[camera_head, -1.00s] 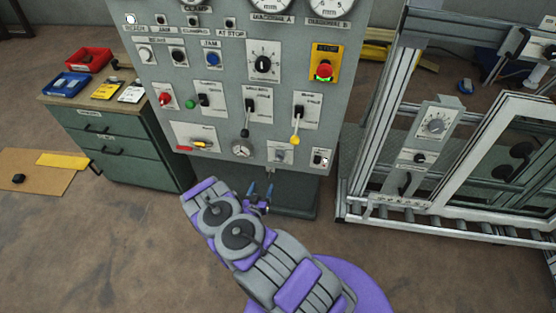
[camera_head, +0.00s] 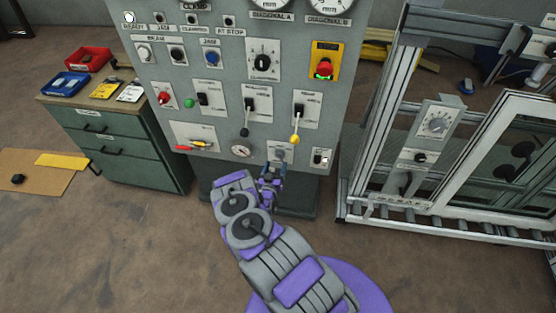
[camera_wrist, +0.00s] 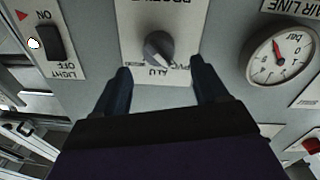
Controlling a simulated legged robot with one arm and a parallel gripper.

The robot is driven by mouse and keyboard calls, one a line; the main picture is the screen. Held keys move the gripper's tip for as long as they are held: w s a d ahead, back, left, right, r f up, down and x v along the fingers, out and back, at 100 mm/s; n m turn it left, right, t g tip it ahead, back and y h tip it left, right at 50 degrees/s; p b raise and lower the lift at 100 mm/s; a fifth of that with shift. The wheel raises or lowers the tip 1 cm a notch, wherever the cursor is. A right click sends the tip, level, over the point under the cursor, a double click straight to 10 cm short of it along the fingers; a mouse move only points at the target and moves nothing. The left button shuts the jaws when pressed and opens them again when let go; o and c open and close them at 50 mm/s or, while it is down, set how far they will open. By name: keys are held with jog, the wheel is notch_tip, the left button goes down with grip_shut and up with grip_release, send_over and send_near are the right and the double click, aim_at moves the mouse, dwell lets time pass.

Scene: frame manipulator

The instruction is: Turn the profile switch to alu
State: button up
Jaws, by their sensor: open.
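The profile switch (camera_wrist: 158,48) is a grey knob on a white plate on the control panel. In the wrist view the plate appears upside down, with ALU printed just below the knob and other small labels to either side. The knob's ridge looks slanted; I cannot tell surely which label it points at. My gripper (camera_wrist: 160,68) is open, with one dark finger on each side of the knob's lower side, apart from it. In the head view my gripper (camera_head: 272,170) is just below the switch (camera_head: 281,154), partly covering its plate.
In the wrist view a light switch (camera_wrist: 48,42) is left of the knob and an air line gauge (camera_wrist: 282,54) is right. In the head view a yellow-tipped lever (camera_head: 296,125) and a black-tipped lever (camera_head: 247,118) stick out above. An aluminium frame (camera_head: 375,130) stands at right.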

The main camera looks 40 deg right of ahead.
aim_at(278, 159)
jog(key=shift+x, duration=2.6)
jog(key=c, duration=1.1)
